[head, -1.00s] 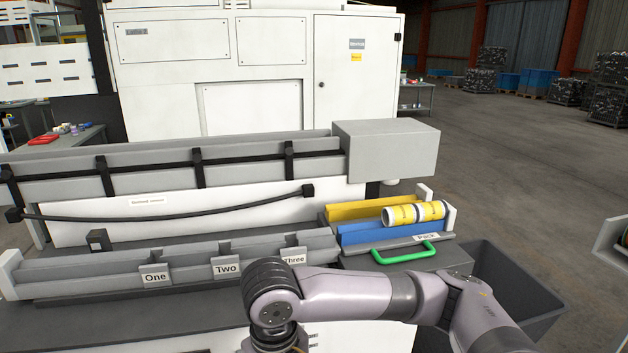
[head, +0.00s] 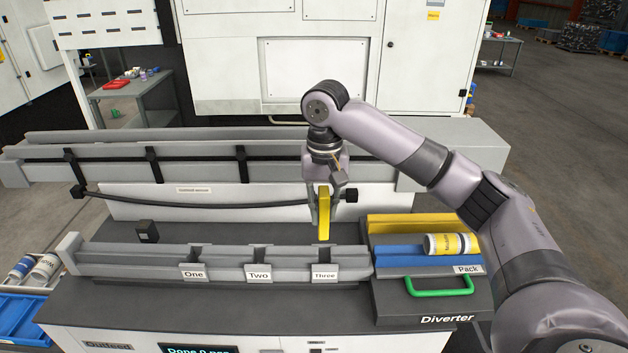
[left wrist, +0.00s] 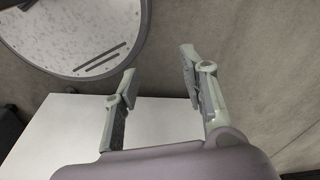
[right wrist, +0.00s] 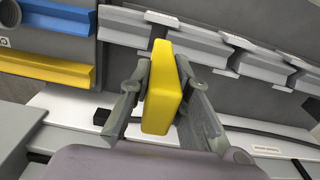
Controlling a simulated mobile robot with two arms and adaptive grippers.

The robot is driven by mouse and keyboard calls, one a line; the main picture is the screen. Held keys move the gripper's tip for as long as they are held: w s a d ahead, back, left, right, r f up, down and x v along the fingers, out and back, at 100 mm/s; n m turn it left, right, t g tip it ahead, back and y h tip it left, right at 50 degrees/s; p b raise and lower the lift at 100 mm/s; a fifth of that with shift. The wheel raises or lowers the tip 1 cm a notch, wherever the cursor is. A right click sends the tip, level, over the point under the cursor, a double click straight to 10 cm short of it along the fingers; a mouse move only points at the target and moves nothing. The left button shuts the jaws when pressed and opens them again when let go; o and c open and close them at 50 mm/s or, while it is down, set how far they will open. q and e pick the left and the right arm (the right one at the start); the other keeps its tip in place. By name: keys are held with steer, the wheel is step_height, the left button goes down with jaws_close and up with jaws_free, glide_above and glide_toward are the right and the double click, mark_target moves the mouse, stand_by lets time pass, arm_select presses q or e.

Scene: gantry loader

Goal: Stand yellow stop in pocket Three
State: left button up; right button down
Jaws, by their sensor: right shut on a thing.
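The yellow stop (head: 324,213) is a flat yellow block, held upright in my right gripper (head: 325,197), just behind and above the pocket labelled Three (head: 324,276). In the right wrist view the stop (right wrist: 163,88) sits between the two fingers of the right gripper (right wrist: 162,85). Pockets One (head: 194,273) and Two (head: 258,273) are gaps along the same grey rail (head: 220,264), left of Three. My left gripper (left wrist: 160,85) shows only in the left wrist view, with its fingers apart and nothing between them.
Right of the rail is the diverter with yellow and blue channels (head: 405,222), a yellow-and-white can (head: 450,244) and a green handle (head: 440,291). A black cable (head: 200,205) runs along the white panel behind. A small black block (head: 146,231) stands behind the rail at left.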

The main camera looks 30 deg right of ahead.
mark_target(325, 233)
steer(key=shift+s+d+f, duration=0.1)
steer(key=shift+d+f, duration=0.2)
steer(key=shift+d, duration=0.05)
steer(key=shift+s+f, duration=0.15)
steer(key=shift+f, duration=0.15)
steer(key=shift+a+f, duration=0.15)
steer(key=shift+f, duration=0.9)
steer(key=shift+w+f, duration=0.2)
steer(key=shift+f, duration=0.35)
arm_select(q)
steer(key=shift+s+d, duration=0.15)
steer(key=shift+s, duration=0.55)
steer(key=shift+s+d, duration=0.15)
steer(key=shift+s, duration=0.5)
arm_select(e)
steer(key=shift+f, duration=0.15)
steer(key=shift+f, duration=0.95)
steer(key=shift+s+f, duration=0.1)
